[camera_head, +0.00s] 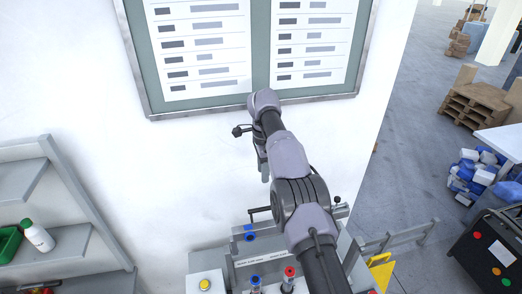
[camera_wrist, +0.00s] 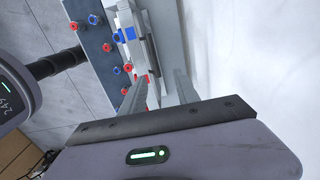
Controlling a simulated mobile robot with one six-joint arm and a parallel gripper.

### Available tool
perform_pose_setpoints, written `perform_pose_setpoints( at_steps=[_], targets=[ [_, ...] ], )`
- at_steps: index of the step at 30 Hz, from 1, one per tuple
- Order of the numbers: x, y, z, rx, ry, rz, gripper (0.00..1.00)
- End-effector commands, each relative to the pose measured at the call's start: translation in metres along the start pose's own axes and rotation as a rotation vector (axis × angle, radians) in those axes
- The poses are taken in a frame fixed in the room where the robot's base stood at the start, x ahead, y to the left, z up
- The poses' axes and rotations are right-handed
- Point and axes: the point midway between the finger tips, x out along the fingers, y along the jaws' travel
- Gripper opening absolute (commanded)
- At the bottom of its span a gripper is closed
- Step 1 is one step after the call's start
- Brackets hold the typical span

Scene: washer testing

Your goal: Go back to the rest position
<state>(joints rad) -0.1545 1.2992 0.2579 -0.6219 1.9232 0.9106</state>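My gripper (camera_head: 265,172) hangs pointing down at the end of my outstretched arm, in front of the white wall and above the back of the test bench (camera_head: 238,267). In the wrist view the two grey fingers of my gripper (camera_wrist: 160,82) stand apart with nothing between them. The bench, with red and blue fittings, shows beyond the fingers in the wrist view (camera_wrist: 92,52). In the head view my forearm hides part of the bench.
A framed notice board (camera_head: 258,60) hangs on the wall behind my arm. A grey shelf (camera_head: 75,245) with a white bottle (camera_head: 38,237) and a green bin (camera_head: 8,244) stands at left. At right are a dark control box (camera_head: 492,250), a yellow sign (camera_head: 381,273) and pallets (camera_head: 477,103).

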Motion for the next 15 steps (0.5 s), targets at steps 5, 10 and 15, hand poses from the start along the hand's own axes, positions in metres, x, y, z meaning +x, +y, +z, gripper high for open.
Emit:
perform_pose_setpoints(
  at_steps=[5,10,15],
  targets=[
    [0.001,0.001,-0.003,-0.039,-0.003,-0.018,0.38],
    [-0.004,0.029,-0.013,-0.230,-0.010,-0.098,0.38],
    [0.001,0.099,-0.017,-0.434,-0.001,-0.196,0.38]
  ],
)
